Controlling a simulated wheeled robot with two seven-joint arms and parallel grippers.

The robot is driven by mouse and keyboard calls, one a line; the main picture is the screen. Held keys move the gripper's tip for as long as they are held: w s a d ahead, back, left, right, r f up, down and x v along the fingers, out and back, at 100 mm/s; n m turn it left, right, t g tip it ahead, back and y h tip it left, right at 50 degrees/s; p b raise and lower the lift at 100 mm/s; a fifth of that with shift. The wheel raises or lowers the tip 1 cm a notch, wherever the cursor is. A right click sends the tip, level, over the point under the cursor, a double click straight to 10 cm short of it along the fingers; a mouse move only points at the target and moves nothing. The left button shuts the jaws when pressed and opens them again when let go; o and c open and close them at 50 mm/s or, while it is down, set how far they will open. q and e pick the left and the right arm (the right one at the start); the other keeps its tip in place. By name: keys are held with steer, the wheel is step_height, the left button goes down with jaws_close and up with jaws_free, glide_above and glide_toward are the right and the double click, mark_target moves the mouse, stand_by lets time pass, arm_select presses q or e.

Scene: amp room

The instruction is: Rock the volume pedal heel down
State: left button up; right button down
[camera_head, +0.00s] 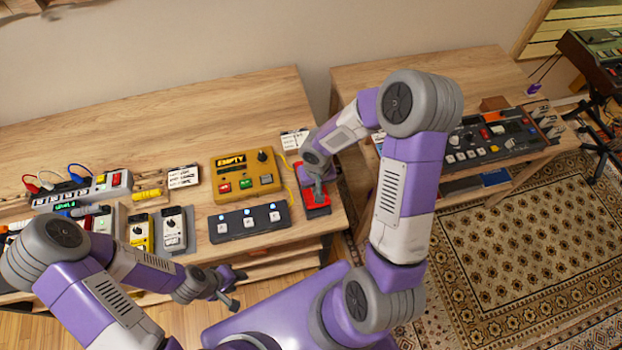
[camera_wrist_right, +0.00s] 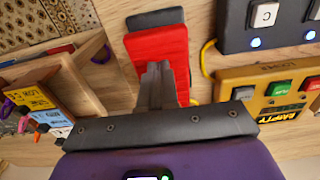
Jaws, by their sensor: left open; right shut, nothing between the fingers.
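The volume pedal is a red pedal (camera_head: 316,209) with a dark base, at the right end of the near wooden table. In the right wrist view the red treadle (camera_wrist_right: 160,47) fills the upper middle, with a dark strip at its top end. My right gripper (camera_head: 318,188) is over the pedal, shut and empty, its fingertips (camera_wrist_right: 158,68) at or just above the treadle. I cannot tell if they touch it, nor how far the treadle is tilted. My left gripper (camera_head: 234,288) is open and empty, in front of the table's front edge, away from the pedal.
Left of the pedal are a yellow box marked EMPTY (camera_head: 236,185) and a dark three-button footswitch (camera_head: 232,227). A yellow cable runs between box and pedal. Small pedals (camera_head: 172,230) and a power strip (camera_head: 100,186) stand further left. A gap separates the second table (camera_head: 400,75).

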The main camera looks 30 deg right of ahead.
steer(key=shift+f+b, duration=1.55)
steer(key=shift+b, duration=0.1)
stand_by(1.0)
steer(key=shift+r, duration=0.15)
steer(key=shift+r+p, duration=2.5)
steer(key=shift+r, duration=0.95)
steer(key=shift+f, duration=0.1)
